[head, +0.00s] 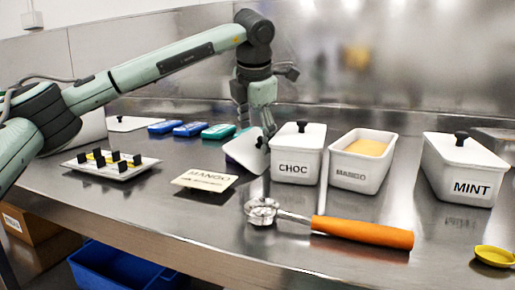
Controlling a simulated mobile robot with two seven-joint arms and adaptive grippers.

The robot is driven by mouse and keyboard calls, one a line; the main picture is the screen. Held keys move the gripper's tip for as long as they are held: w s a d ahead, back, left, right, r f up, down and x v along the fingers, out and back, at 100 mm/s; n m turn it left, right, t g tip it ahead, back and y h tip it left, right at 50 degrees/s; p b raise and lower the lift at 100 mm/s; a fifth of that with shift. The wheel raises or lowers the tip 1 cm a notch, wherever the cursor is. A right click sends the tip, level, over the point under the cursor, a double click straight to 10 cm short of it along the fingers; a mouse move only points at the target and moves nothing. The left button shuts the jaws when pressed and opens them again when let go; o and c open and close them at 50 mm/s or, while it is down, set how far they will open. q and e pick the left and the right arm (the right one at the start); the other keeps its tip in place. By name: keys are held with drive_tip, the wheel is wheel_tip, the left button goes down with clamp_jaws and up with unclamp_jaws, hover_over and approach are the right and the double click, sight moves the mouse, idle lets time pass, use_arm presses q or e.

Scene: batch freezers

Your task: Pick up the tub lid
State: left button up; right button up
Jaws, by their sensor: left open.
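A white tub lid (243,152) with a black knob stands tilted on the steel counter, beside the left side of the CHOC tub (293,169). I cannot tell whether it leans on that tub. My left gripper (256,125) points down right above the lid, open, with its fingers close to the knob. I cannot tell whether they touch it. The MANGO tub (352,174) is uncovered and shows orange-yellow contents. The CHOC tub and the MINT tub (458,185) have lids with black knobs on. My right gripper is not in view.
A MANGO card (206,179) and a scoop with an orange handle (362,232) lie in front. A white tray with black-handled pieces (111,165) is at left. Blue and teal packs (218,131) lie behind. A yellow dish (494,256) sits at the right edge.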

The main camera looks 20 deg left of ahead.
use_arm(q)
drive_tip(key=shift+c, duration=0.6)
clamp_jaws()
